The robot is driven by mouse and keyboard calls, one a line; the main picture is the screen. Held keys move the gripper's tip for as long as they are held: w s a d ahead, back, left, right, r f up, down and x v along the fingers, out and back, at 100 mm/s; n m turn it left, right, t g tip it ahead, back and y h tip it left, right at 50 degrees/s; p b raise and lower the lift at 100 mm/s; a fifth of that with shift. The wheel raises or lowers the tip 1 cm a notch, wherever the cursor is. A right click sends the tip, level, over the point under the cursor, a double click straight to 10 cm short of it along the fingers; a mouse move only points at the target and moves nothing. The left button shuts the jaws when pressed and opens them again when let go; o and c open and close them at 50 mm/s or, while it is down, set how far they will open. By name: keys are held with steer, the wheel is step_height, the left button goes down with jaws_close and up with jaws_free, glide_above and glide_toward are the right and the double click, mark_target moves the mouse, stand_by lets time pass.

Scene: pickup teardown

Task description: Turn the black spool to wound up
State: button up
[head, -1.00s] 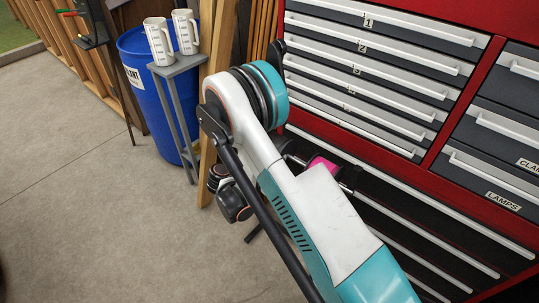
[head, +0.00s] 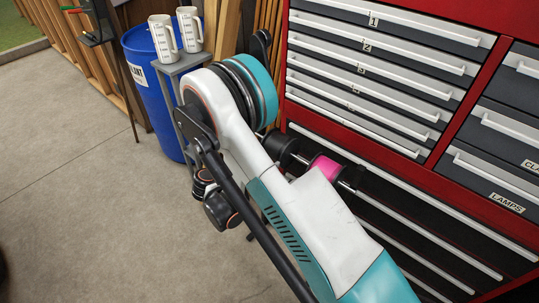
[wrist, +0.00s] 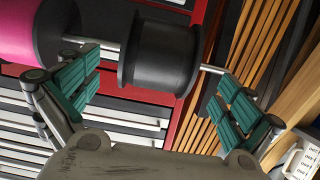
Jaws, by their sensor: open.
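The black spool (wrist: 160,58) sits on a metal rod in the wrist view, near the upper middle. It lies beyond and between the two fingers of my gripper (wrist: 155,90), which stand wide apart with green pads. No finger visibly grips the spool. In the head view the black spool (head: 281,148) shows just right of my arm's joint, partly hidden by my arm. My gripper is hard to make out in the head view.
A pink spool (head: 324,167) shares the rod, also seen in the wrist view (wrist: 30,30). A red tool chest (head: 284,85) with grey drawers stands behind. Wooden boards (wrist: 235,60) stand beside it. A blue barrel (head: 150,95) and a stand with two white jugs (head: 164,36) are at left.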

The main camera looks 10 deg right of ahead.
steer(key=v, duration=0.5)
steer(key=shift+s+a+r, duration=0.1)
steer(key=shift+s+a, duration=0.05)
steer(key=shift+a, duration=0.05)
